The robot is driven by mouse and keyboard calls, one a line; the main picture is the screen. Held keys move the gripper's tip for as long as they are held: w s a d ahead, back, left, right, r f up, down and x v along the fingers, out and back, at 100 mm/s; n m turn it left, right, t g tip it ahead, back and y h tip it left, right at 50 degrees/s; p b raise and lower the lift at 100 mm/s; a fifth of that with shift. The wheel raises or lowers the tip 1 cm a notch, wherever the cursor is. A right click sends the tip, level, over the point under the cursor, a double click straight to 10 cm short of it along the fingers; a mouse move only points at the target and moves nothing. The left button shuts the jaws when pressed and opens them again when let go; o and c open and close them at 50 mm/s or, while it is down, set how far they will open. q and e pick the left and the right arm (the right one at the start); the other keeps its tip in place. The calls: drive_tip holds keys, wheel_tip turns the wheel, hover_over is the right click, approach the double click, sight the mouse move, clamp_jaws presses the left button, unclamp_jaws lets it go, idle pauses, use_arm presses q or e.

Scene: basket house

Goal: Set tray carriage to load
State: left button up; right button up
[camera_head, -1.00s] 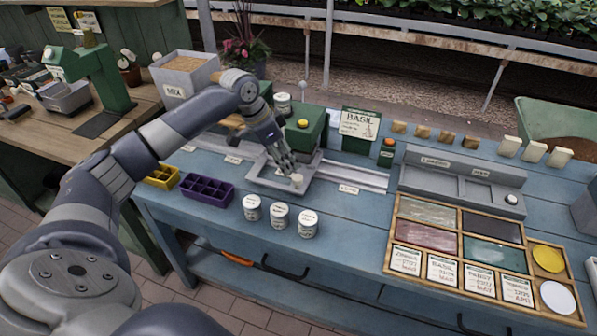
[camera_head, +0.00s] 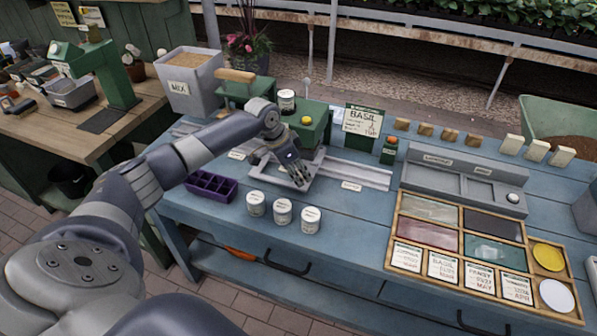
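The tray carriage (camera_head: 262,173) is a shallow grey tray on pale rails (camera_head: 356,170) along the blue bench. It sits beside a green press-like unit (camera_head: 318,124) with a yellow button. Small labels stand along the rail front; one (camera_head: 351,186) is right of the carriage, its text too small to read. My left gripper (camera_head: 300,179) points down at the carriage's front right part. Its fingers cover the spot where the pale knob stood, so I cannot tell whether they grip it. My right gripper is not in view.
A purple cell tray (camera_head: 211,187) lies left of the carriage. Three white labelled tins (camera_head: 283,211) stand in front of it. A grey MIX bin (camera_head: 190,84) is behind my arm. A wooden sorting tray (camera_head: 480,250) fills the bench's right side.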

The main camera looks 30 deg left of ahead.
use_arm(q)
clamp_jaws()
drive_tip(key=shift+w+d+r+p, duration=0.1)
drive_tip(key=shift+d+r+p, duration=0.05)
drive_tip(key=shift+d+p, duration=0.3)
drive_tip(key=d+p, duration=0.1)
drive_tip(key=d, duration=0.2)
drive_tip(key=w+d+p, duration=0.1)
drive_tip(key=d, duration=0.2)
drive_tip(key=w+d+p, duration=0.1)
drive_tip(key=d, duration=0.2)
drive_tip(key=shift+w+d+r, duration=0.1)
drive_tip(key=shift+r, duration=0.05)
drive_tip(key=d, duration=0.3)
drive_tip(key=w+d+p, duration=0.1)
drive_tip(key=d, duration=0.2)
drive_tip(key=w+d+p, duration=0.1)
drive_tip(key=d, duration=0.2)
drive_tip(key=shift+w+d+f, duration=0.15)
drive_tip(key=shift+d+f, duration=0.05)
drive_tip(key=shift+w+d, duration=0.15)
drive_tip(key=shift+d, duration=0.5)
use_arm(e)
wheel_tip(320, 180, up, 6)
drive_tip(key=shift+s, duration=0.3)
